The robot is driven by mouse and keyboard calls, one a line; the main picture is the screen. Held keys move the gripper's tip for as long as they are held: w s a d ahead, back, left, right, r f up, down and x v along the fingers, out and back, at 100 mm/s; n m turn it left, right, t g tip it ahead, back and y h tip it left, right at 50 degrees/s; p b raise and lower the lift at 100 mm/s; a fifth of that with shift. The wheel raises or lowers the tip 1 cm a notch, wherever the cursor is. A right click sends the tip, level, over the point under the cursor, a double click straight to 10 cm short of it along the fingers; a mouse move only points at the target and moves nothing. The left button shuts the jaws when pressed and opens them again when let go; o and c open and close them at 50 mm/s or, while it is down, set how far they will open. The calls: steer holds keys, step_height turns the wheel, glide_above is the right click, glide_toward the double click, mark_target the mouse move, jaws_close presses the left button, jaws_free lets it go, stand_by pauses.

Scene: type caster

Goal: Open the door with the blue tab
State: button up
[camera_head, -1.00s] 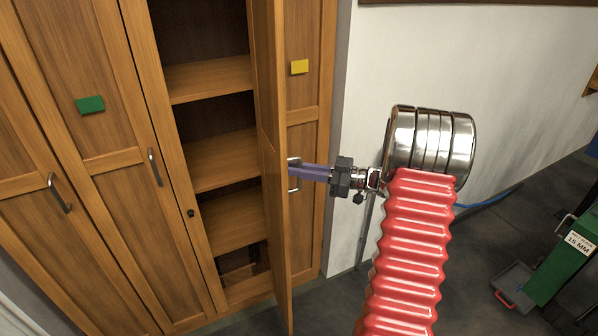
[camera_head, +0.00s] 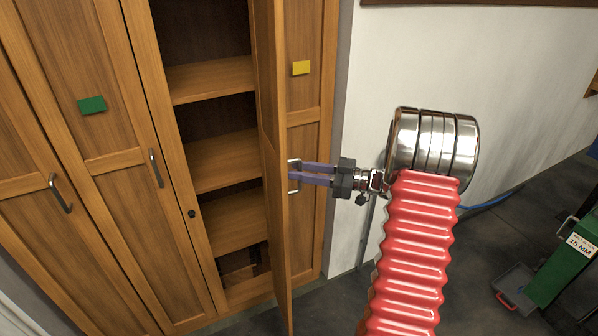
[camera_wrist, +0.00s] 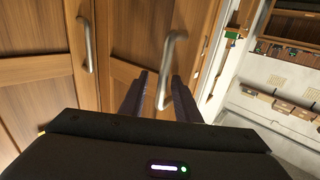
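In the head view one wooden cabinet door (camera_head: 272,150) stands swung open, seen nearly edge-on, with bare shelves to its left. No blue tab is visible; that door's front face is mostly hidden. My gripper (camera_head: 305,175) is right of the door's edge, its two purple fingers pointing left at a metal handle (camera_head: 292,175). The fingers are apart with a gap between them. In the wrist view a curved handle (camera_wrist: 169,70) shows between the dark fingers, with no clear contact. A second handle (camera_wrist: 87,38) is further left.
A closed door with a green tab (camera_head: 92,105) is on the left. A door with a yellow tab (camera_head: 301,68) is behind the open one. A white wall (camera_head: 440,60) is at right. A green case (camera_head: 565,265) stands on the floor at far right.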

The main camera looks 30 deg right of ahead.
steer(key=v, duration=1.3)
steer(key=shift+s+d, duration=0.2)
steer(key=shift+s, duration=0.05)
